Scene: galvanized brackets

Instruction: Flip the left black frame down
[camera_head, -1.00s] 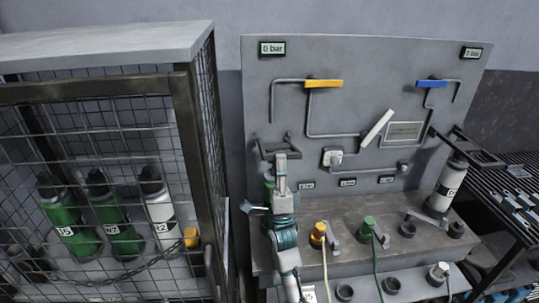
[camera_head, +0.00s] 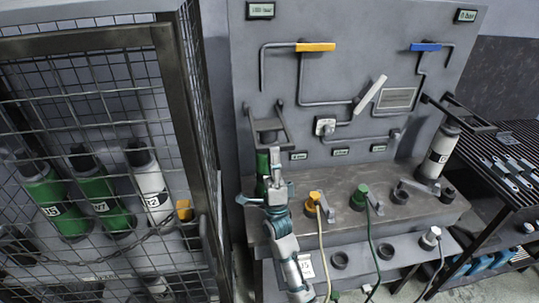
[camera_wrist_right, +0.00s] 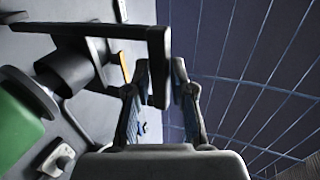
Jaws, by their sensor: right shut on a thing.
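The left black frame (camera_head: 285,128) juts from the grey panel, above a green bottle (camera_head: 262,168) standing at the left end of the bench. My right gripper (camera_head: 276,160) is at the frame's near end, in front of the bottle. In the right wrist view, the dark bar of the frame (camera_wrist_right: 110,31) ends between the two fingers (camera_wrist_right: 163,80), and the gripper is shut on it. The green bottle also shows at the left of that view (camera_wrist_right: 20,125). My gripper hides part of the bottle and the frame's near edge. My left gripper is not in view.
A wire-mesh cage (camera_head: 175,100) holding green and white bottles stands close on the left. A second black frame (camera_head: 462,112) sits above a white bottle (camera_head: 440,150) at the right. Yellow (camera_head: 312,200) and green (camera_head: 361,195) hose connectors stand on the bench right of my gripper.

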